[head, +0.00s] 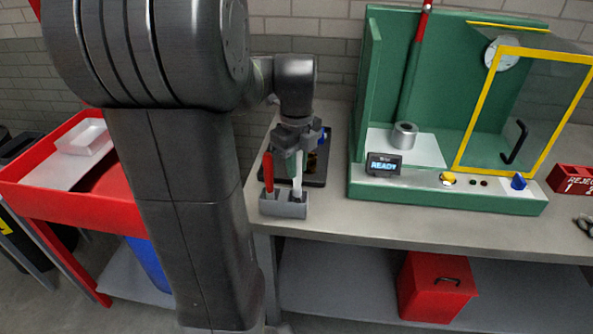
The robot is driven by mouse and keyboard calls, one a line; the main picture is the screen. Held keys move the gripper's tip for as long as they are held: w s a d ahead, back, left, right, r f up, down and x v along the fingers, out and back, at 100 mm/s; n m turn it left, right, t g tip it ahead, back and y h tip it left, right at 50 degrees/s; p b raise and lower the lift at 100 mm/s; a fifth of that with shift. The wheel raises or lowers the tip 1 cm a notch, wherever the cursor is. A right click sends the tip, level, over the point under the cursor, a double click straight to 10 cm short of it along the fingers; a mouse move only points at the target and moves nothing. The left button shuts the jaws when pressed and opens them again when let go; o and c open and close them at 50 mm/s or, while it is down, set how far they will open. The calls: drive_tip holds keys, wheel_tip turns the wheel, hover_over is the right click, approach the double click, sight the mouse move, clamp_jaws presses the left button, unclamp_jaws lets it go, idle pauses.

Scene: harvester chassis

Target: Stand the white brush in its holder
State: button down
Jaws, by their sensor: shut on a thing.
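My gripper (297,152) points down over the left end of the workbench and is shut on the white brush (298,178). The white brush is upright, and its lower end is at the right opening of the grey holder (284,209). I cannot tell how far it reaches inside. A red-handled brush (268,172) stands in the left part of the same holder. The gripper's fingers hide the top of the white brush.
A dark tray (318,173) with small items lies behind the holder. A green test station (450,198) with a yellow-framed guard (522,51) stands to the right. A red cart (60,214) is at left. Bare bench lies right of the holder.

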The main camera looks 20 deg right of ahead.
drive_tip(key=shift+f, duration=0.9)
drive_tip(key=shift+f, duration=0.2)
drive_tip(key=c, duration=1.3)
unclamp_jaws()
wheel_tip(320, 180, up, 12)
drive_tip(key=shift+r, duration=0.2)
